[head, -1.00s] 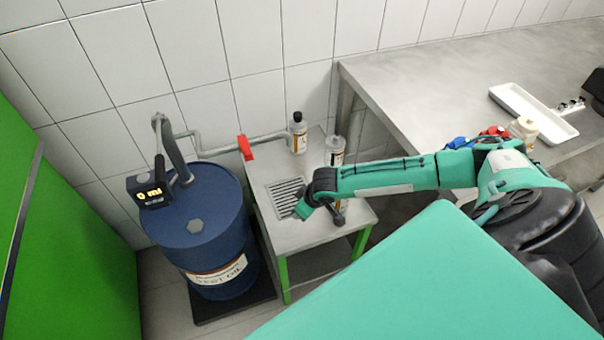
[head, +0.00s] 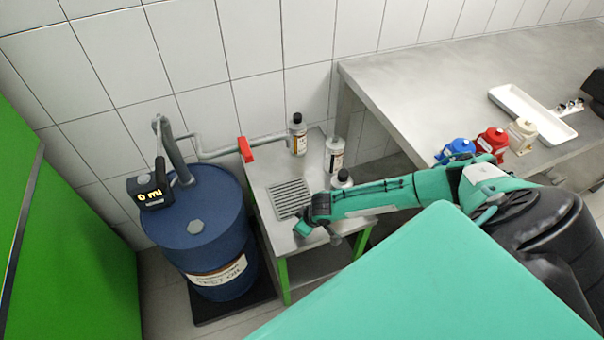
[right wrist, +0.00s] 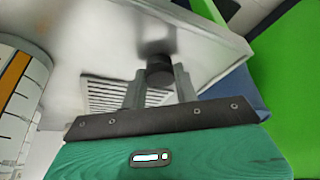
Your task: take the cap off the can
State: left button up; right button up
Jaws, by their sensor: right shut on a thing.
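My right gripper (right wrist: 158,88) is shut on a black cap (right wrist: 160,72) in the right wrist view. The cap is apart from any can and is close to the steel table top, with a dark patch beside it; I cannot tell if it touches. A white can with an orange stripe (right wrist: 18,85) stands at the left of that view. In the head view, the gripper (head: 303,230) is low over the small table's front. A can (head: 342,180) shows just behind my right arm, its body mostly hidden. My left gripper is not in view.
The small table (head: 265,178) has a drain grate (head: 290,199). A blue oil drum (head: 215,225) stands left. The right bench (head: 420,90) holds blue, red and beige containers and a white tray (head: 530,112).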

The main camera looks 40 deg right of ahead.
jog(key=o, duration=1.1)
jog(key=shift+f, duration=0.1)
